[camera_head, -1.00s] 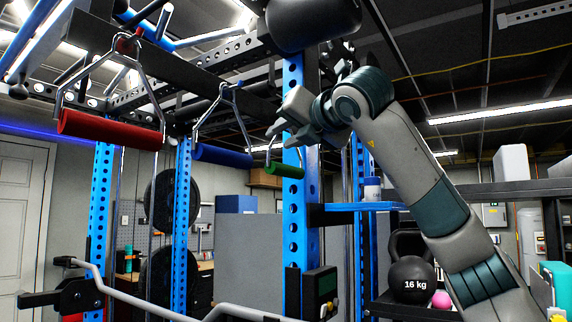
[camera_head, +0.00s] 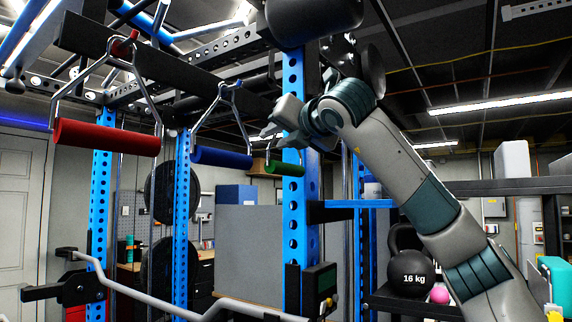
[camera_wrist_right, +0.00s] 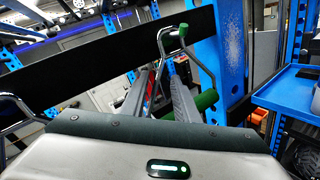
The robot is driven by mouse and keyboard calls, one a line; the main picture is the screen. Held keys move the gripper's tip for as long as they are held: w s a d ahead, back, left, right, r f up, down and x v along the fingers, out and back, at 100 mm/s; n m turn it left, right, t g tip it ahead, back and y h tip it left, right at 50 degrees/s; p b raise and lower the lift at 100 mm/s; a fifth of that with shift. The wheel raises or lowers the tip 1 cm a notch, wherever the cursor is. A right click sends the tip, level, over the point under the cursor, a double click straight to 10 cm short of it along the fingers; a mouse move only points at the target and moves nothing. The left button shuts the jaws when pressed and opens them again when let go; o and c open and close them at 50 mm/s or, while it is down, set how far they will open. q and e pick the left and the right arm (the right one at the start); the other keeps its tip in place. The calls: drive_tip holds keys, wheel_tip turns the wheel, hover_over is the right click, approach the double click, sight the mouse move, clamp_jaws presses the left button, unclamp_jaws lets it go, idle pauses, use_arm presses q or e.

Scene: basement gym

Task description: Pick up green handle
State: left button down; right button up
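The green handle (camera_head: 285,168) hangs in a metal bracket near the blue upright, right of the blue handle (camera_head: 222,157) and the red handle (camera_head: 107,137). My right gripper (camera_head: 270,122) is above and slightly left of the green handle in the head view, its fingers apart. In the right wrist view, the two fingers (camera_wrist_right: 160,100) are open with a gap between them. The green handle (camera_wrist_right: 206,100) lies partly behind the right finger there, its middle hidden. I see no grip on it. My left gripper is not in view.
The blue upright (camera_head: 294,200) stands close beside the gripper. A black beam (camera_wrist_right: 110,65) crosses behind the fingers in the wrist view. A bent grey bar (camera_head: 160,305) is low in front. A 16 kg kettlebell (camera_head: 411,274) sits on a shelf to the right.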

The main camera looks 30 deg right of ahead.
clamp_jaws()
idle(1.4)
